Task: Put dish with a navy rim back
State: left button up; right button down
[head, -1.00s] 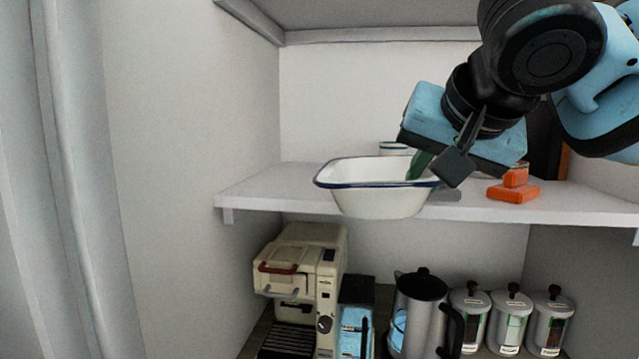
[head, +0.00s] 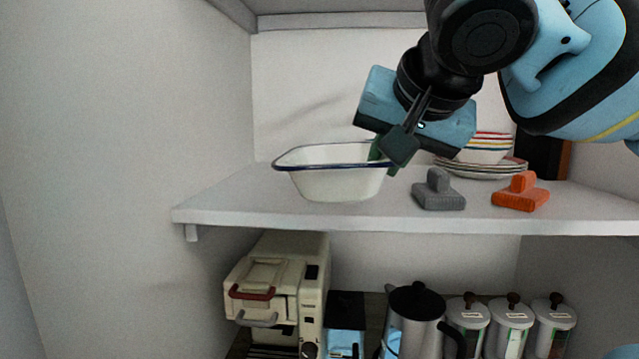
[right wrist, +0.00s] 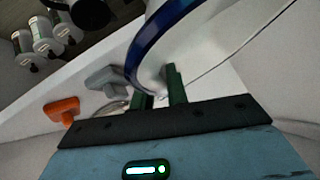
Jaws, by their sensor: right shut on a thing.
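The white dish with a navy rim (head: 335,178) is over the left part of the white shelf (head: 260,212) in the head view. I cannot tell whether its base touches the shelf. My right gripper (head: 386,152) is shut on the dish's right-hand edge. In the right wrist view the gripper's green fingers (right wrist: 170,88) close on the dish wall, and the dish's navy rim (right wrist: 150,42) curves above them. My left gripper is in neither view.
A grey clip-like object (head: 438,192) and an orange one (head: 521,194) lie on the shelf to the right. Stacked plates and bowls (head: 482,160) stand behind them. Below are a cream coffee machine (head: 280,285), a steel pot (head: 412,320) and several canisters (head: 510,325).

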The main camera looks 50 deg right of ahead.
aim_at(348, 149)
jog(key=w+d, duration=0.2)
jog(key=w, duration=0.2)
jog(key=w+d+f, duration=0.1)
jog(key=w+d, duration=0.1)
jog(key=w, duration=0.3)
jog(key=w+d+p, duration=0.1)
jog(key=w+d, duration=0.1)
jog(key=w, duration=0.2)
jog(key=shift+w+f, duration=0.2)
jog(key=shift+f, duration=1.8)
jog(key=c, duration=1.4)
grip_release()
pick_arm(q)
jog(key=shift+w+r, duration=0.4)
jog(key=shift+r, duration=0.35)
pick_arm(e)
jog(key=v, duration=1.2)
jog(key=shift+s, duration=0.1)
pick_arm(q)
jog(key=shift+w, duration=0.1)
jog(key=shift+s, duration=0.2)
